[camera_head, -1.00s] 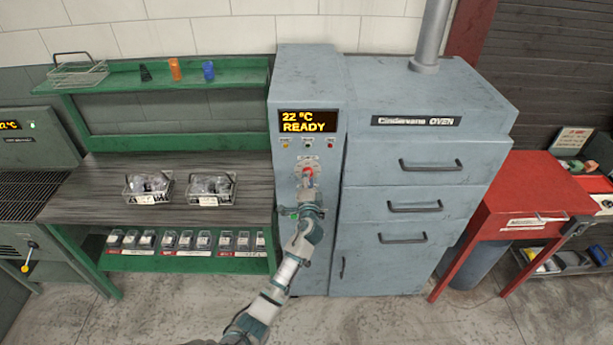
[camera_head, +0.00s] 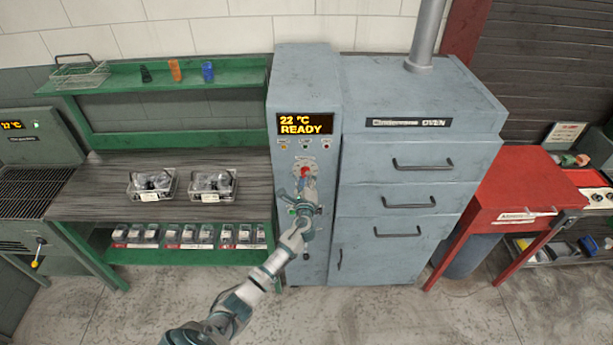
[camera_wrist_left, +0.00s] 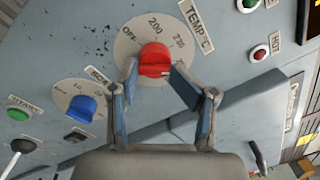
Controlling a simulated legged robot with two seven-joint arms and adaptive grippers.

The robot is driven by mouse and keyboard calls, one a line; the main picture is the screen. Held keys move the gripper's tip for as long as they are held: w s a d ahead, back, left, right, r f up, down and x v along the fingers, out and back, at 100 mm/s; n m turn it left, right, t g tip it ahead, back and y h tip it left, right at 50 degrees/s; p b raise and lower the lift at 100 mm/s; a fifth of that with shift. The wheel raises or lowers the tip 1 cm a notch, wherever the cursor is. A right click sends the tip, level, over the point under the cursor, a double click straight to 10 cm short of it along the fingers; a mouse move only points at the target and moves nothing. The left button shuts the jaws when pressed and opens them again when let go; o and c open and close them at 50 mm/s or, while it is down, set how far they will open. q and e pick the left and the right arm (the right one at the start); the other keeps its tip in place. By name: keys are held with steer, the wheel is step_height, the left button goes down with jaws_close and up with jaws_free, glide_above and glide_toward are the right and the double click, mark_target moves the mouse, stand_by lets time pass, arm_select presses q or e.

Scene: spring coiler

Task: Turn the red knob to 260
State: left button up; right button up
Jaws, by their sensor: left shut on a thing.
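The red knob (camera_head: 304,172) is on the front of the grey oven control column (camera_head: 302,90), below its display. In the left wrist view the red knob (camera_wrist_left: 154,60) sits on a round grey dial (camera_wrist_left: 128,45) marked OFF, 200 and 230, beside a TEMP °C label. My left gripper (camera_wrist_left: 150,78) has one finger on each side of the knob and is shut on it. In the head view my left gripper (camera_head: 304,186) covers the knob's lower part. The knob's exact setting cannot be read. My right gripper is not in view.
The display (camera_head: 304,124) reads 22 °C READY. Oven drawers (camera_head: 405,185) stand right; a workbench (camera_head: 100,190) with two baskets stands left.

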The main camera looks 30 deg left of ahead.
arm_select(q)
steer(key=shift+a+f+m, duration=0.2)
steer(key=shift+f+m, duration=0.05)
steer(key=shift+m, duration=0.85)
steer(key=shift+s+a, duration=0.1)
steer(key=o, duration=0.8)
steer(key=shift+o, duration=0.8)
steer(key=shift+w+a+f, duration=0.2)
steer(key=shift+w+a, duration=0.05)
steer(key=shift+w, duration=0.1)
steer(key=shift+d+r, duration=0.1)
steer(key=shift+d, duration=0.2)
